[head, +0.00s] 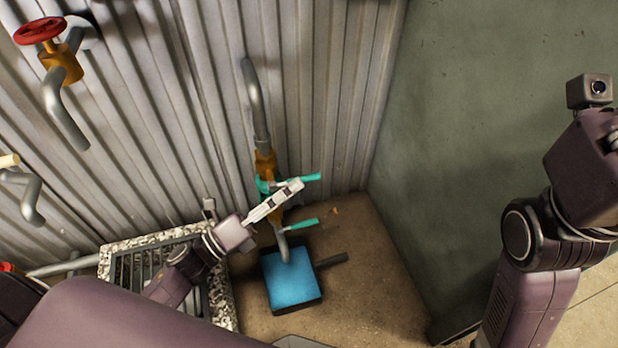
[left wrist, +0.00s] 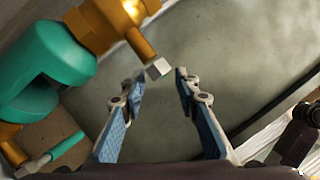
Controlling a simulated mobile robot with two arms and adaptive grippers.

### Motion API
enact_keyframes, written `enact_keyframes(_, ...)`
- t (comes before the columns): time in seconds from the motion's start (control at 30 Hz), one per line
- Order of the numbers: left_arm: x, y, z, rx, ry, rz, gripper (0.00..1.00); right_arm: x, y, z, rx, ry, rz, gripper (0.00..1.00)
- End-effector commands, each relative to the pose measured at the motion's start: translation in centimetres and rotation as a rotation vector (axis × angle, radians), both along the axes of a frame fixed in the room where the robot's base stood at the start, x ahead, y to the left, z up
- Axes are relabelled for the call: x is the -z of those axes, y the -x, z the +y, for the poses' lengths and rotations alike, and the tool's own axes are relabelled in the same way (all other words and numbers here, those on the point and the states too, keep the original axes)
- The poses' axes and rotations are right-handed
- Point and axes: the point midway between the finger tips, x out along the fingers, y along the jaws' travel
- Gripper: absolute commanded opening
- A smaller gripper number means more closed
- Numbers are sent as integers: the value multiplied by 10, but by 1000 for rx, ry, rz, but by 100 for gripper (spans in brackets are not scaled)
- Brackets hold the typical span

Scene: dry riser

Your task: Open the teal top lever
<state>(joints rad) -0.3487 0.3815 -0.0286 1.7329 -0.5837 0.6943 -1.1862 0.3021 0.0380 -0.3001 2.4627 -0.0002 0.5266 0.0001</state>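The teal top lever (head: 304,179) sticks out to the right from the upper valve on the vertical pipe in the head view. My left gripper (head: 294,187) is beside this valve, with its fingertips close to the lever; I cannot tell whether they touch it. In the left wrist view, the fingers (left wrist: 156,83) are apart with nothing held between them. A teal valve body (left wrist: 45,62) and an orange fitting (left wrist: 104,22) fill the upper left there. A teal bar (left wrist: 68,147) shows below; which lever it is, I cannot tell. My right gripper is out of view.
A second teal lever (head: 302,225) sits lower on the pipe. Below is a blue-topped square container (head: 291,278) with a dark handle. A grate (head: 125,266) lies left. Corrugated metal (head: 325,95) stands behind, a green wall (head: 470,110) right. Floor right of the container is free.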

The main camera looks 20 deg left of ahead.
Motion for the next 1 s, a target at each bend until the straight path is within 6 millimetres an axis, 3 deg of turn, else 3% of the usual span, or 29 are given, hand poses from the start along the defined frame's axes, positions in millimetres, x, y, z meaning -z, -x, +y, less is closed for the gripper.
enact_keyframes(0.23,-7,-29,-21,1,2,-3,29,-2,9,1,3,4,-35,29)
enact_keyframes(0.63,-10,-36,-27,0,2,1,29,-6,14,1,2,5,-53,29)
enact_keyframes(0.9,-10,-35,-27,0,2,1,0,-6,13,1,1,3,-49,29)
enact_keyframes(1.0,-10,-36,-27,0,2,1,0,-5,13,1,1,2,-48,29)
